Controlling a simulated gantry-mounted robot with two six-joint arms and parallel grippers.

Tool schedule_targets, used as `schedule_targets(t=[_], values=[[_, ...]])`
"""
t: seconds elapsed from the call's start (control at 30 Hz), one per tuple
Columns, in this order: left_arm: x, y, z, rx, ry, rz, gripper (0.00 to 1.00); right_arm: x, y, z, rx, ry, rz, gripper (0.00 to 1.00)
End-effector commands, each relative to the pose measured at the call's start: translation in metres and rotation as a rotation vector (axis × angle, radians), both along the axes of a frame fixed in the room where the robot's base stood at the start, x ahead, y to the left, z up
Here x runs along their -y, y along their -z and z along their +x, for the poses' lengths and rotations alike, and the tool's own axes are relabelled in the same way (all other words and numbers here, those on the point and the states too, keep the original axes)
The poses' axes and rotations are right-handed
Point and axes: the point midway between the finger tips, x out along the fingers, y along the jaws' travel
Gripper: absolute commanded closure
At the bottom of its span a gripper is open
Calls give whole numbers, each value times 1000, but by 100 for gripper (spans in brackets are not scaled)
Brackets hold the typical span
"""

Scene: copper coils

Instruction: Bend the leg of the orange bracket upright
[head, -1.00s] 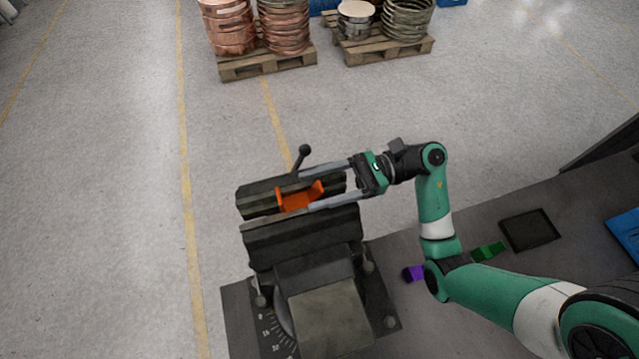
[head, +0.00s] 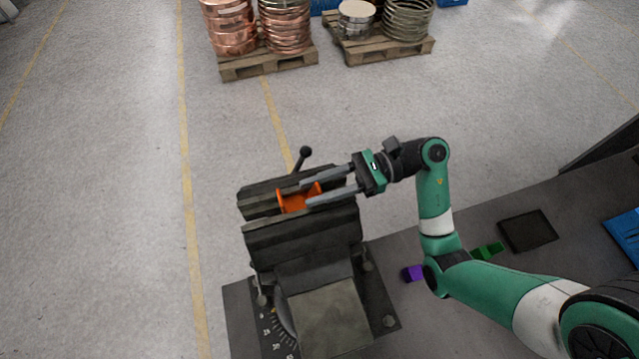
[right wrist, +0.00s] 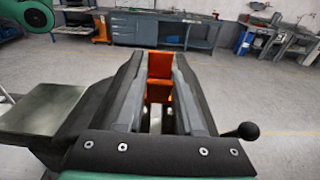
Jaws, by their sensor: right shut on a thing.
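The orange bracket (head: 296,200) sits between the jaws of the dark vise (head: 300,240); a raised leg shows at each end. My right gripper (head: 304,194) reaches in from the right with its two long fingers. They are shut on the bracket, near its right-hand leg. In the right wrist view, the bracket (right wrist: 159,66) shows between the fingers, with one orange face standing up and another part lower and nearer. The fingers hide part of the bracket, so its exact leg angle is hard to tell. My left gripper is not in view.
The vise has a ball-ended handle (head: 304,153) behind its jaws. A purple block (head: 412,273), a green part (head: 488,250) and a dark tray (head: 528,231) lie on the bench to the right. Pallets of coils (head: 268,64) stand on the floor beyond.

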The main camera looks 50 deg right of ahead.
Motion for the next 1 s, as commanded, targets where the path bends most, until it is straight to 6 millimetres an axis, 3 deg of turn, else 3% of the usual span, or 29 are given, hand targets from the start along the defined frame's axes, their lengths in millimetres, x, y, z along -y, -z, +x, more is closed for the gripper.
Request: schedule_targets(t=[0.5,1.0], values=[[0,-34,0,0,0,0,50,-10,-6,7,-200,-2,-278,100],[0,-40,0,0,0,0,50,-12,-3,9,-263,3,-358,100]])
